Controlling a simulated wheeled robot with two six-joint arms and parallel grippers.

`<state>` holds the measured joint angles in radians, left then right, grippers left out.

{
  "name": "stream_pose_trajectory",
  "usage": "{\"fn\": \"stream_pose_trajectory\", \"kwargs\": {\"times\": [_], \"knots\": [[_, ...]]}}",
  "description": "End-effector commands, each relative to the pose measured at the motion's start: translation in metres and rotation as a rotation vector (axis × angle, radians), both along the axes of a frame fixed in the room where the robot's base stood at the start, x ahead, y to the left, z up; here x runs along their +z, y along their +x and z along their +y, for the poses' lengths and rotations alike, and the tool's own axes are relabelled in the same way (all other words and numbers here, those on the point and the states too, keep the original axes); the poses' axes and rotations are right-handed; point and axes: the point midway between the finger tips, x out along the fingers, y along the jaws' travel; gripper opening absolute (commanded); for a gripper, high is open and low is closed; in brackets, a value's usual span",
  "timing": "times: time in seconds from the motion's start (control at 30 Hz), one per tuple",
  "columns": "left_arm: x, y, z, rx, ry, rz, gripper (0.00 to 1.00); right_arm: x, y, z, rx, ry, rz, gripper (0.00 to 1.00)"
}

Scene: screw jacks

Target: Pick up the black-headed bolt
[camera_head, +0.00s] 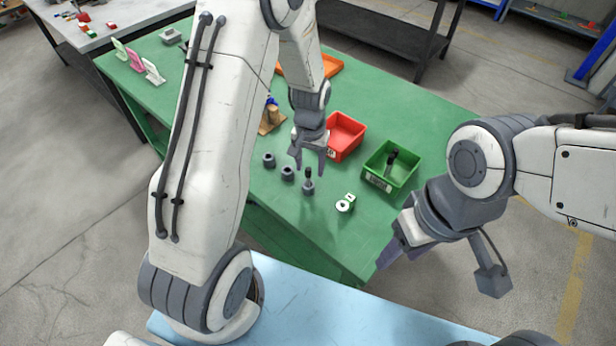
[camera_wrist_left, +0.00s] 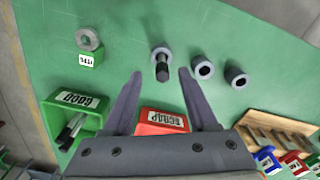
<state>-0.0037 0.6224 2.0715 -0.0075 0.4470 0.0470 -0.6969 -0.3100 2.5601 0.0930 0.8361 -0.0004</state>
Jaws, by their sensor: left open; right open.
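A black-headed bolt (camera_head: 308,174) stands upright in a grey cylindrical base on the green table. It also shows in the left wrist view (camera_wrist_left: 162,72), in line with the gap between the fingertips. My left gripper (camera_head: 308,162) is open, pointing down close above the bolt, with nothing held. I cannot tell whether its tips reach the bolt's head. Another dark-headed piece (camera_head: 391,160) is in the green bin (camera_head: 375,182). My right gripper (camera_head: 388,254) is open and empty at the near right, away from the bolt; its fingers are partly hidden.
Two hollow grey cylinders (camera_head: 269,160) (camera_head: 287,173) stand left of the bolt. A red bin (camera_head: 346,133) marked SCRAP stands behind. A wooden block (camera_head: 271,120) is at the back left.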

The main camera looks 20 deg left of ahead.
Motion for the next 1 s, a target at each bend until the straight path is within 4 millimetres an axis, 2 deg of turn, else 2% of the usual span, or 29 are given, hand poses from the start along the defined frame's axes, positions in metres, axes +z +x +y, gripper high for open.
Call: {"fn": "stream_pose_trajectory", "kwargs": {"times": [0.1,0.23,0.53,0.57,0.6,0.7,1.0], "knots": [[-0.017,-0.004,0.004,0.002,0.000,0.007,0.58,0.009,0.000,0.000,0.000,0.000,0.000,0.53],[-0.034,-0.003,0.003,0.000,0.000,0.004,0.58,0.010,0.000,0.000,0.000,0.000,0.000,0.53],[-0.039,-0.002,0.003,-0.001,0.000,0.000,0.58,0.010,0.000,0.000,0.000,0.000,0.000,0.53],[-0.039,-0.002,0.003,-0.001,0.000,0.000,0.51,0.010,0.000,0.000,0.000,0.000,0.000,0.53],[-0.039,-0.002,0.003,-0.001,0.000,0.001,0.35,0.010,0.000,0.000,0.000,0.000,0.000,0.53],[-0.039,-0.002,0.003,-0.001,0.000,0.001,0.00,0.010,0.000,0.000,0.000,0.000,0.000,0.53],[-0.039,-0.002,0.003,-0.001,0.000,0.000,0.00,0.010,0.000,0.000,0.000,0.000,0.000,0.53]]}}
